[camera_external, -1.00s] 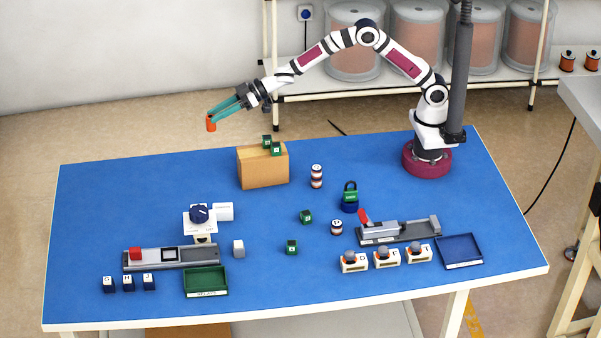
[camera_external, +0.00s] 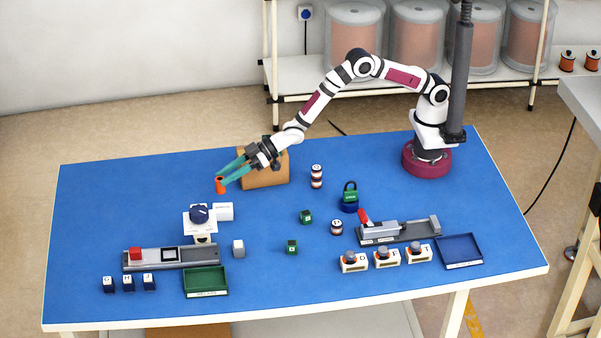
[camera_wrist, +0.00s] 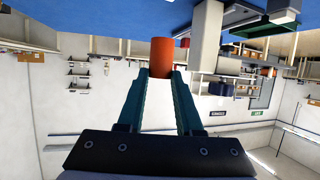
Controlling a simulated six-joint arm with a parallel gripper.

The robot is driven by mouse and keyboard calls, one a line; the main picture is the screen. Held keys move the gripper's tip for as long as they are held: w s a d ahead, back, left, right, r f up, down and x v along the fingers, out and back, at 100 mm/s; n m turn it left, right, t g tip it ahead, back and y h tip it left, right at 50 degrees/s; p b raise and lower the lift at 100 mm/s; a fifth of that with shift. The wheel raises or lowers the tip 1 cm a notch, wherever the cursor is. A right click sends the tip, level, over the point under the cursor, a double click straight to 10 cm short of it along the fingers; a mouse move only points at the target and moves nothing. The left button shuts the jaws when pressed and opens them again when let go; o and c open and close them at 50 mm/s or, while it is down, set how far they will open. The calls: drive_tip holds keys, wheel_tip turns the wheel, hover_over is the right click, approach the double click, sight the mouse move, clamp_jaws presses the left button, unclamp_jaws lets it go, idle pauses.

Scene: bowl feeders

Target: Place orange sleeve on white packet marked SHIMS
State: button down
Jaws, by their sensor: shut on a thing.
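The orange sleeve (camera_external: 220,187) is held at the tips of my gripper (camera_external: 224,178), which is shut on it. In the outside view it appears just above a white packet (camera_external: 224,211). There is a gap between the two in the picture. The packet lies beside a blue-knobbed white device, and its marking is too small to read. In the wrist view the sleeve (camera_wrist: 162,53) stands between the teal fingertips (camera_wrist: 161,75). A white shape at the top of that view cannot be identified for certain.
The white device with a blue knob (camera_external: 199,214) stands left of the packet. A cardboard box (camera_external: 265,172) is behind my gripper to the right. A grey rail fixture (camera_external: 190,257) and green tray (camera_external: 206,282) are in front. The blue table (camera_external: 100,205) is clear at left.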

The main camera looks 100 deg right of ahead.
wheel_tip(320, 180, down, 6)
drive_tip(key=shift+r, duration=0.1)
drive_tip(key=shift+f, duration=0.2)
drive_tip(key=c, duration=0.6)
unclamp_jaws()
drive_tip(key=shift+r, duration=0.1)
